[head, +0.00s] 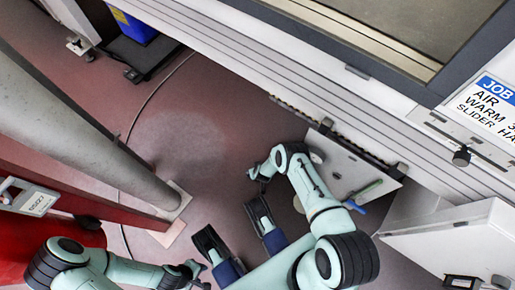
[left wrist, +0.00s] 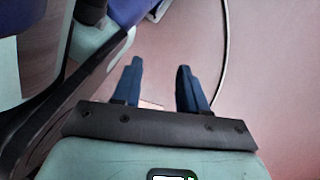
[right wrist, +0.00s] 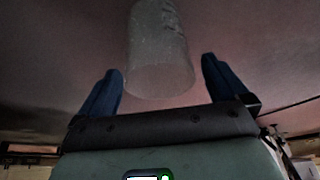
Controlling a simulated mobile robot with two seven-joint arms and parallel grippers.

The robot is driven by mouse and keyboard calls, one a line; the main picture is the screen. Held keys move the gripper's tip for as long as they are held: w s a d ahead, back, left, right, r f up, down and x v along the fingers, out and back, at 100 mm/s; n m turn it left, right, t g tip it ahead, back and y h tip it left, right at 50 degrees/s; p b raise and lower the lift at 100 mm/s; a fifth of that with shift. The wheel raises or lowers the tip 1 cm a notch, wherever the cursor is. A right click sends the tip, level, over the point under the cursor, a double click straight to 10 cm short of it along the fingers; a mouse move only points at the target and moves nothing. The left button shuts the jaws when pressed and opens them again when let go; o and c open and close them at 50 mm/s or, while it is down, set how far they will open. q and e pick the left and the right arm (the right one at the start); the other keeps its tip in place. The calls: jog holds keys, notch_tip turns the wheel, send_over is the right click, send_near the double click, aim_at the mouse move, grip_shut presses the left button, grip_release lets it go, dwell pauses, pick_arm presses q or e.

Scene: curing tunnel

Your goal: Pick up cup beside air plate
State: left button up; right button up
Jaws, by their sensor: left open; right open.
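In the right wrist view, a cloudy grey, see-through cup-like cylinder (right wrist: 158,55) comes down from the top edge, its rounded rim in the middle. My right gripper (right wrist: 160,78) is open, its blue fingers on either side of the cylinder in the picture; contact is not visible. I cannot make out the cup in the head view. The sign with "JOB" and "AIR" (head: 490,105) is at the right edge there; whether it is the air plate I cannot tell.
A grey slanted column (head: 100,135) with a square foot stands at left, near a red unit (head: 45,245). The tunnel's white side (head: 260,55) runs across the top. A pale panel (head: 345,165) and white box (head: 460,240) are at right. Reddish floor (head: 200,120) lies clear between.

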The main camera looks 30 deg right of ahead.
jog(key=shift+f, duration=0.1)
jog(key=c, duration=1.3)
